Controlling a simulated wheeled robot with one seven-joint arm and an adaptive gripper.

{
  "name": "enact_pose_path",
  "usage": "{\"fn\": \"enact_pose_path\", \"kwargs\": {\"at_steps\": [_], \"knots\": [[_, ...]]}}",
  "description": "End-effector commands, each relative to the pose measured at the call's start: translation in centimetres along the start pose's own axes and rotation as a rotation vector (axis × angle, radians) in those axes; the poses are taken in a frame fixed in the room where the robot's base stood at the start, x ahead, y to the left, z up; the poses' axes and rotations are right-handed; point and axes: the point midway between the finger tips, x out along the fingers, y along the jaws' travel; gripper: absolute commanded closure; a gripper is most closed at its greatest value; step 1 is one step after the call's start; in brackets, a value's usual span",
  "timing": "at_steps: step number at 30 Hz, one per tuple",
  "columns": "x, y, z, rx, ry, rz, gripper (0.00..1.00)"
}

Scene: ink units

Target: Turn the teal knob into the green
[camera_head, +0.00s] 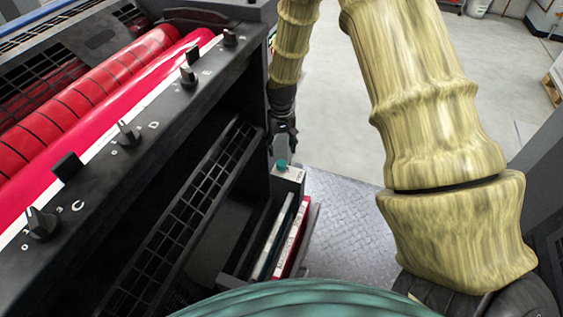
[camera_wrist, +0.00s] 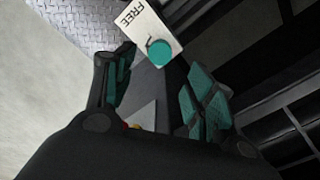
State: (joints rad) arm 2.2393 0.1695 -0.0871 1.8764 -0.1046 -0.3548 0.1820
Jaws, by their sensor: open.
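The teal knob (camera_wrist: 160,53) is a small round knob on a pale plate (camera_wrist: 143,27) marked "FREE" in the wrist view. It lies just beyond my open gripper (camera_wrist: 160,80), between the lines of the two fingers and apart from them. In the head view the teal knob (camera_head: 281,163) sits on top of a light box at the end of the dark machine. My gripper (camera_head: 285,137) hangs right above it. No green mark can be made out in either view.
The dark ink unit (camera_head: 200,90) with red rollers (camera_head: 90,85) and several black knobs fills the left. A rack with white and red items (camera_head: 285,240) stands below the teal knob.

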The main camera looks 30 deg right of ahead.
Motion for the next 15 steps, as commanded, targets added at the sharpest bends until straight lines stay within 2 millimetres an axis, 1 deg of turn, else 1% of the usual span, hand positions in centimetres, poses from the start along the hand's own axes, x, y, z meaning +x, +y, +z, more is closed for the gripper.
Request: {"fn": "enact_pose_path", "kwargs": {"at_steps": [1,6,10,15], "knots": [[1.1,0.0,0.1,0.000,-0.002,0.000,0.45],[3.9,0.0,0.0,0.000,-0.002,0.000,0.45],[5.8,0.0,0.1,0.000,-0.001,0.000,0.45],[7.3,0.0,0.0,-0.001,0.000,0.000,0.45]]}}
